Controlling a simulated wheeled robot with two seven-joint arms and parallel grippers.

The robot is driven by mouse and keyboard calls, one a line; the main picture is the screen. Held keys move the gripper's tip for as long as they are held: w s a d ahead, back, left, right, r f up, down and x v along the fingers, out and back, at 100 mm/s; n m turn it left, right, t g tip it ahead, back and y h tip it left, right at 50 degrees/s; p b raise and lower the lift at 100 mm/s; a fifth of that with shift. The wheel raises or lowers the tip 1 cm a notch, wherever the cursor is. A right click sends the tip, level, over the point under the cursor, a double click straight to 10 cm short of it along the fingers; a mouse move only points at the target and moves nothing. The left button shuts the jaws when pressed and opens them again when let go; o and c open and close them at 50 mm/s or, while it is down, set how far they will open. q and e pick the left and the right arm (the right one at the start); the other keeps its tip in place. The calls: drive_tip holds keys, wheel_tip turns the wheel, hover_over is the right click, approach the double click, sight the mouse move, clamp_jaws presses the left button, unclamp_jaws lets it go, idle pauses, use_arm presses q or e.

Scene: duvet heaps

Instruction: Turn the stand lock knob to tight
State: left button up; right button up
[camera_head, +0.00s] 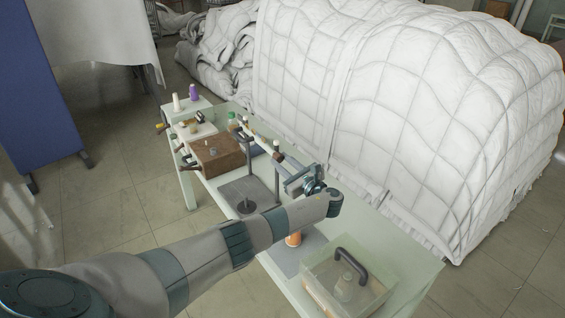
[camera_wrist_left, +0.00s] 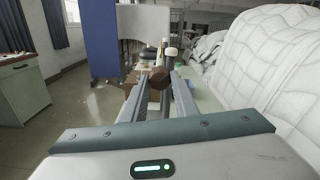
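A stand with a dark base plate (camera_head: 243,195) and an upright rod (camera_head: 248,165) is on the long table. A dark brown round knob (camera_wrist_left: 159,78) shows in the left wrist view, between the far ends of my left gripper's fingers (camera_wrist_left: 160,88). In the head view a small dark knob (camera_head: 278,157) lies close to the fingertips of my left gripper (camera_head: 290,174). The fingers are apart. Whether they press on the knob or only flank it is not clear. The knob's marking or setting is not readable. My right gripper is not in view.
A brown wooden box (camera_head: 217,155) stands beyond the stand. A clear bin with a black handle (camera_head: 350,265) sits at the table's near end, and an orange item (camera_head: 294,239) is under my left wrist. Large white duvet heaps (camera_head: 410,110) crowd the table's right side.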

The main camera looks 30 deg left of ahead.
use_arm(q)
drive_tip(key=c, duration=0.5)
drive_tip(key=shift+o, duration=0.3)
